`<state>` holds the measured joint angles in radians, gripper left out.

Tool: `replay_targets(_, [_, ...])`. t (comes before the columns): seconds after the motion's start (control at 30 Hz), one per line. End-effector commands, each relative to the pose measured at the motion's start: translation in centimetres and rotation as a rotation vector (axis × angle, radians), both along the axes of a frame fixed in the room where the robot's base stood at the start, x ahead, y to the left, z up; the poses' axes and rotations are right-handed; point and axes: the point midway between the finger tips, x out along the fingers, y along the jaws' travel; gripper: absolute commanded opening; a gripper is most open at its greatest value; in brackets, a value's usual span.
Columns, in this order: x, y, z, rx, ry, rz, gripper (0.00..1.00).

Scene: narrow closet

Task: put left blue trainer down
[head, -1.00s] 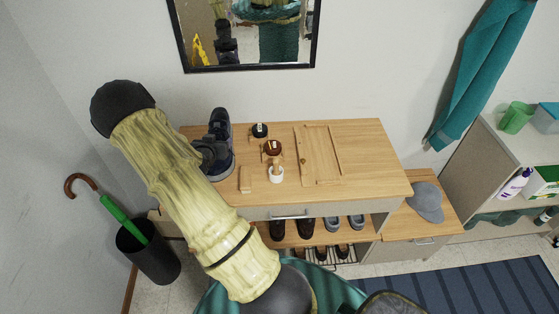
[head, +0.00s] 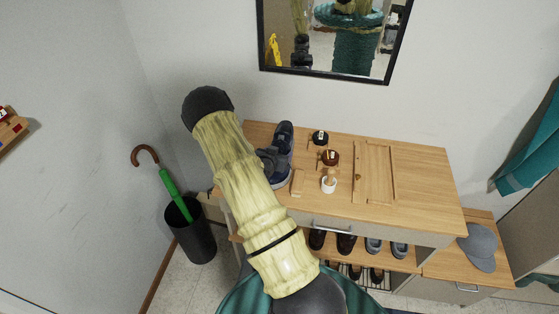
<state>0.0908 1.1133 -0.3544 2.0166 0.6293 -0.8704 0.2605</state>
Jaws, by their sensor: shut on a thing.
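Dark blue trainer parts with a pale sole edge (head: 283,137) show at the left end of the wooden cabinet top (head: 415,185). I cannot tell whether this is one trainer or two close together. My gripper (head: 267,160), dark grey, is at the left side of the blue trainer, shut on it. My pale arm hides the fingers and part of the trainer. The trainer is at or very near the top's surface; I cannot tell whether its sole touches the wood.
Right of the trainer are a small wooden block (head: 298,182), dark polish jars (head: 330,157) and a white cup with a brush (head: 329,184). A wooden panel (head: 374,172) lies farther right. Shoes (head: 346,243) stand on the shelf below. An umbrella bin (head: 189,230) stands left.

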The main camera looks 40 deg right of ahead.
Motion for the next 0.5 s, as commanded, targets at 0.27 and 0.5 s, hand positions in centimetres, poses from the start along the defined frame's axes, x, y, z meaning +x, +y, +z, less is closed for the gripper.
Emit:
replay_targets(0.27, [0.1,-0.1,-0.4,-0.003,-0.003,0.0,0.34])
replay_targets(0.5, [0.0,-0.1,-1.2,-0.003,0.0,0.0,0.34])
